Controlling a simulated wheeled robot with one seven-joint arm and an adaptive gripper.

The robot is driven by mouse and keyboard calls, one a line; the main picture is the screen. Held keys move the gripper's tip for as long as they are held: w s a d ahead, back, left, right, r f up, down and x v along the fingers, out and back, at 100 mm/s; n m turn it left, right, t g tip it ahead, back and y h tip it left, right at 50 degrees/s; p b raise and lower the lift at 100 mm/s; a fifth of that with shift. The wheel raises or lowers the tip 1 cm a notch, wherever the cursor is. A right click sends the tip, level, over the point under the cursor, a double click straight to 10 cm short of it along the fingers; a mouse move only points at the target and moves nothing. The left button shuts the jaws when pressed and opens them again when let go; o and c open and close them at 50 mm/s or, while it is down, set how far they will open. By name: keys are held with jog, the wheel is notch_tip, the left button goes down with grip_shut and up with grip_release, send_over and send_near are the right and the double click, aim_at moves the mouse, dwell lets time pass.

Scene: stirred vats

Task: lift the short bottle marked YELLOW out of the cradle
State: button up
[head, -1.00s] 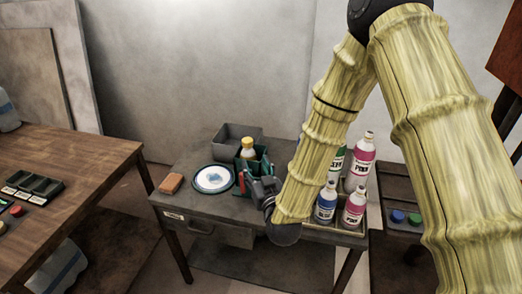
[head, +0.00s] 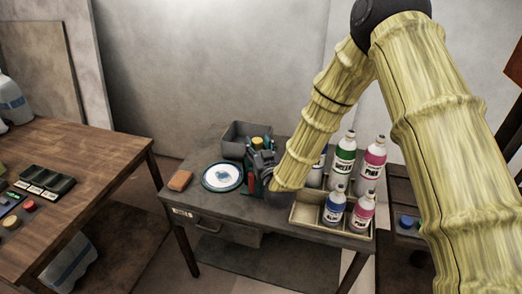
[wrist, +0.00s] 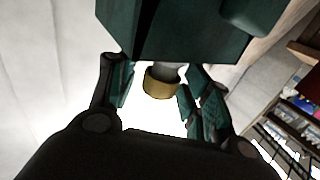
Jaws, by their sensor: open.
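The short bottle with a yellow cap (head: 257,141) stands in the dark green cradle (head: 248,168) on the grey table. My gripper (head: 262,158) is in front of it and hides most of the bottle and cradle; its label cannot be read. In the wrist view the bottle's yellow-gold cap (wrist: 160,84) and a bit of its pale neck show between the two spread fingers of my gripper (wrist: 158,92), with gaps on both sides. The cradle's green body (wrist: 170,32) fills the top of that view.
A grey bin (head: 238,136) stands behind. A tray (head: 306,214) with several labelled bottles is at right, close to my arm. A wooden table (head: 85,160) is at left.

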jog(key=shift+w+a, duration=0.2)
jog(key=shift+w, duration=0.3)
grip_shut()
grip_release()
jog(key=shift+s, duration=0.1)
jog(key=b+v, duration=0.2)
jog(key=v, duration=0.8)
jog(key=shift+s, duration=0.3)
